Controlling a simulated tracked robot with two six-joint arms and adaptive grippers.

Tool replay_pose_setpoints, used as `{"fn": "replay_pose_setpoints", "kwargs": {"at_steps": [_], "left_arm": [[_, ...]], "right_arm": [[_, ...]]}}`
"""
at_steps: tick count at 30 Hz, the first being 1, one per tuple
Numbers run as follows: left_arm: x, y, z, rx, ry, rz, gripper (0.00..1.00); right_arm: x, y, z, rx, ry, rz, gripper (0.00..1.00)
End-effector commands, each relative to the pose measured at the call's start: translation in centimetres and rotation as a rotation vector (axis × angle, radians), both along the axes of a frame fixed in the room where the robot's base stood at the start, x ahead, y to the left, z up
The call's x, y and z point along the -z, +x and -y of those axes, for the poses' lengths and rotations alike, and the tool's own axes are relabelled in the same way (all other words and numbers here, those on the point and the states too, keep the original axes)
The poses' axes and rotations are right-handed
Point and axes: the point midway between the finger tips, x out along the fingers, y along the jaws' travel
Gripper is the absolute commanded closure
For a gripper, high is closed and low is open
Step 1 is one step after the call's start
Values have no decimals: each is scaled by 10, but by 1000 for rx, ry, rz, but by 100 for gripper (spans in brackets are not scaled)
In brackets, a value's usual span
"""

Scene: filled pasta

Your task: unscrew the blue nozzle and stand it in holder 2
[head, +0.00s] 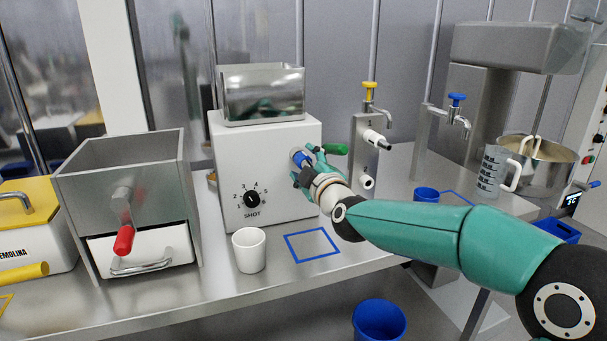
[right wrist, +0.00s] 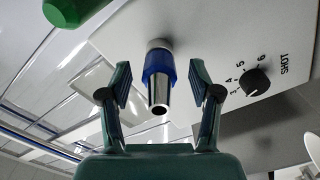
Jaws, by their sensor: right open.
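The blue nozzle (head: 299,156) sticks out from the front of the white dosing machine (head: 285,190), near its upper right. In the right wrist view the nozzle (right wrist: 159,68) has a blue collar and a shiny metal tube with an open end, and it is seated at the machine face. My right gripper (head: 311,166) is open. In the right wrist view its two fingers (right wrist: 160,82) stand on either side of the nozzle, with a visible gap on each side. My left gripper is not in view.
A green handle (head: 335,149) sits just right of my gripper. A white cup (head: 249,250) and a blue square outline (head: 312,245) lie on the bench below. A post with a yellow tap (head: 370,92) stands to the right. A steel hopper unit (head: 128,190) is at left.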

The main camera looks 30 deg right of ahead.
Motion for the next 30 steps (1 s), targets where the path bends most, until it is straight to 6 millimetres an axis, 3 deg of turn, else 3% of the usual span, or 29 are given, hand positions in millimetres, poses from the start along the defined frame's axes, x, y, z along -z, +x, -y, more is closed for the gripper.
{"fn": "replay_pose_setpoints", "kwargs": {"at_steps": [1,4,14,24,30], "left_arm": [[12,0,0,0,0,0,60],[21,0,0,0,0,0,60],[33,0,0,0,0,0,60],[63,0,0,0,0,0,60],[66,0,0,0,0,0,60]], "right_arm": [[4,0,0,0,92,26,37],[4,0,0,-1,272,70,37],[2,0,0,0,579,142,37],[3,0,0,0,1249,303,37],[0,0,0,1,1441,349,37]]}}
